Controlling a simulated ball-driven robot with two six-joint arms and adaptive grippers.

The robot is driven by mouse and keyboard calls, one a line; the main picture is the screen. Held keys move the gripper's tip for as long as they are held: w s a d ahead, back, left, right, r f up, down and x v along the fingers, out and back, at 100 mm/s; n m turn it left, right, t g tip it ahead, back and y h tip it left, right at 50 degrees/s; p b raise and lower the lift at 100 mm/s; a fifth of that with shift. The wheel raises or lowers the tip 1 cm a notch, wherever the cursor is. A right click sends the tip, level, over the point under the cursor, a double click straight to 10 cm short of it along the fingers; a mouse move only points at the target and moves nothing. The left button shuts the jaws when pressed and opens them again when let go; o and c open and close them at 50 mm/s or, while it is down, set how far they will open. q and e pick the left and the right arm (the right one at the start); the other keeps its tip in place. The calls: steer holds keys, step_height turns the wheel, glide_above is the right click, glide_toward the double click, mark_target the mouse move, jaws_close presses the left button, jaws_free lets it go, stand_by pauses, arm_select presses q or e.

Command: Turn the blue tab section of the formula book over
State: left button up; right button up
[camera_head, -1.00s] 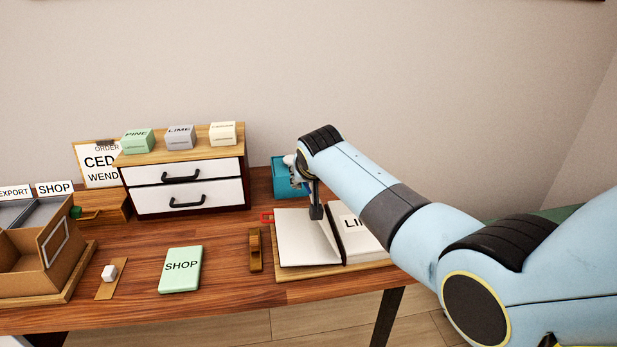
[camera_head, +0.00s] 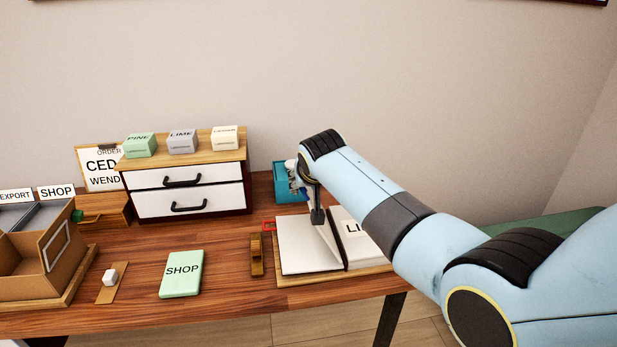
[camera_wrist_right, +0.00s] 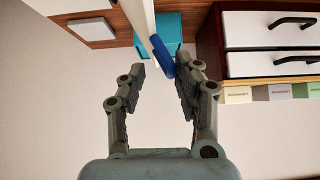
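The open formula book (camera_head: 305,250) lies at the right of the desk, with a blank white left page and a right page lettered "LI". A leaf section stands partly raised near the spine. A red tab (camera_head: 268,227) sticks out at its left edge. In the right wrist view my right gripper (camera_wrist_right: 167,72) is open, and the blue tab (camera_wrist_right: 161,55) on a page edge (camera_wrist_right: 141,18) lies between and just beyond the fingertips. No grip on it shows. My left gripper is not in view.
A teal container (camera_head: 286,182) stands behind the book. A brown block (camera_head: 257,255) sits left of it. A green SHOP booklet (camera_head: 182,273), a drawer unit (camera_head: 185,177) and a cardboard box (camera_head: 35,262) stand further left. My right arm covers the book's right side.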

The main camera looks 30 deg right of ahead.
steer(key=v, duration=1.1)
steer(key=shift+r, duration=0.15)
